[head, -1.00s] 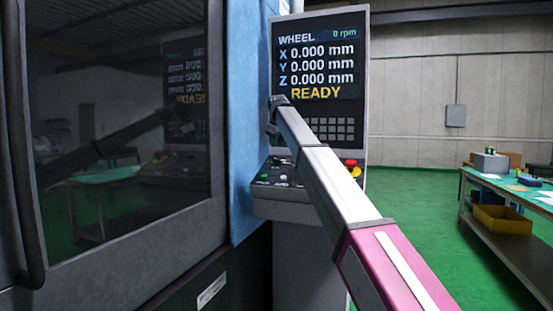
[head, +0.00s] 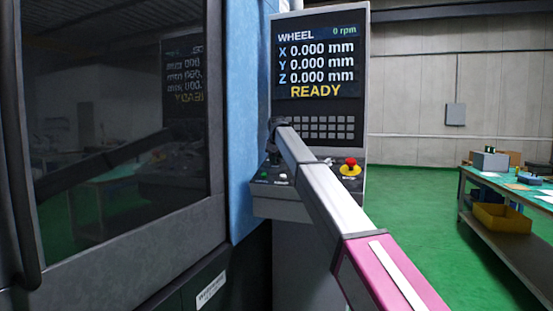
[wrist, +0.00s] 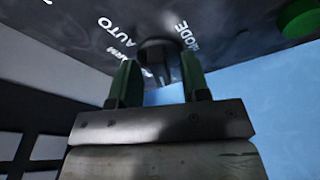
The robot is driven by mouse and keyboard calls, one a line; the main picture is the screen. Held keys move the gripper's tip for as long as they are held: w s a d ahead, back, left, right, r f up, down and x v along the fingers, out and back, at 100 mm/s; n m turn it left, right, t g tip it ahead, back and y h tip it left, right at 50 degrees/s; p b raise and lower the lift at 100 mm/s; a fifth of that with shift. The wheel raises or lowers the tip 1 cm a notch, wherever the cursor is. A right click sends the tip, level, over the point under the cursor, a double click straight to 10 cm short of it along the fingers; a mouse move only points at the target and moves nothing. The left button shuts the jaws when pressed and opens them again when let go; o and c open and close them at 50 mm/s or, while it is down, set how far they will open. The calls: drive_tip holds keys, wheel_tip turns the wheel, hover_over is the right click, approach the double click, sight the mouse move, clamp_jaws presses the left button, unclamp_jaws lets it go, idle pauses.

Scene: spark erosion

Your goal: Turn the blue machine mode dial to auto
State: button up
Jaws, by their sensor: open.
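The mode dial (wrist: 157,47) is a dark round knob on the control panel, near the printed words MODE and AUTO in the wrist view. My gripper (wrist: 158,68) is open, with its two green fingers on either side of the dial, close to it. I cannot tell whether the fingers touch it or which label the dial points to. In the head view the console's sloped panel (head: 290,208) is partly behind my arm. The dial and my fingertips are too small and dark to make out there.
A green button (wrist: 300,18) sits beside the dial. A red emergency stop (head: 350,164) is on the panel's right. The screen (head: 316,68) reads READY. The machine's dark window door (head: 110,130) is at left. A workbench (head: 510,240) stands far right, with open green floor before it.

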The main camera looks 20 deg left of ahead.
drive_tip(key=shift+c, duration=0.3)
clamp_jaws()
